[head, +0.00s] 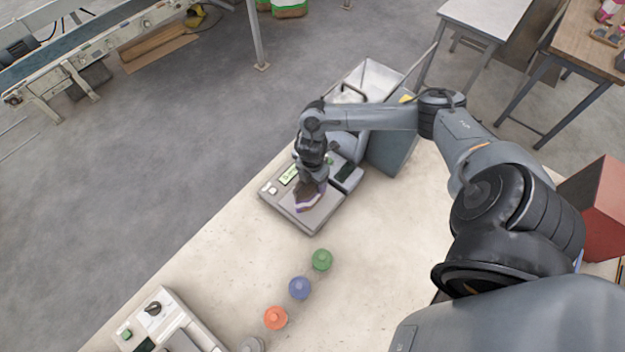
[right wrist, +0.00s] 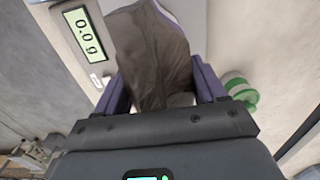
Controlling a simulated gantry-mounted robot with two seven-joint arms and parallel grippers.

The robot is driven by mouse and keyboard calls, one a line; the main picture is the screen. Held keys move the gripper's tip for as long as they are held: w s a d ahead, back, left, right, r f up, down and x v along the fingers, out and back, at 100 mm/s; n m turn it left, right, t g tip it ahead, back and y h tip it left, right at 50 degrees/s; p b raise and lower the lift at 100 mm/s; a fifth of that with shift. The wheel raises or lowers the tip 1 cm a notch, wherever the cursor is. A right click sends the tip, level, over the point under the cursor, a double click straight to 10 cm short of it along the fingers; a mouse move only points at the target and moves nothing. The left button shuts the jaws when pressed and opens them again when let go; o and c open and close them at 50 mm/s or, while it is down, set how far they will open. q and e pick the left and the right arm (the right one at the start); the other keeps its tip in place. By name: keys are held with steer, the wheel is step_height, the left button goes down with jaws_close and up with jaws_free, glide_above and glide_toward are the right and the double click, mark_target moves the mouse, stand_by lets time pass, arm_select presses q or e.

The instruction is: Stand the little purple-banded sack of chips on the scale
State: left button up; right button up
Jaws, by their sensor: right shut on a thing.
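The little sack (head: 307,201) is dark brown with a purple band at its edge. My right gripper (head: 312,183) is shut on it and holds it over the plate of the scale (head: 323,212). In the right wrist view the sack (right wrist: 150,50) sits between the two fingers (right wrist: 162,92). The scale's display (right wrist: 86,36) reads 0.0 g. I cannot tell whether the sack touches the plate. The gripper hides part of the sack in the head view. My left gripper is out of view.
Green (head: 321,260), blue (head: 299,288) and orange (head: 276,318) round pieces stand in a row on the bench (head: 385,235). A sealer-like machine (head: 165,325) is at the front left. A metal bin (head: 390,140) stands behind the scale. A red box (head: 598,210) is at the right.

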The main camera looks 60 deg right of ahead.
steer(key=shift+f+b, duration=0.3)
steer(key=shift+f, duration=0.15)
steer(key=o, duration=1.4)
steer(key=shift+o, duration=0.9)
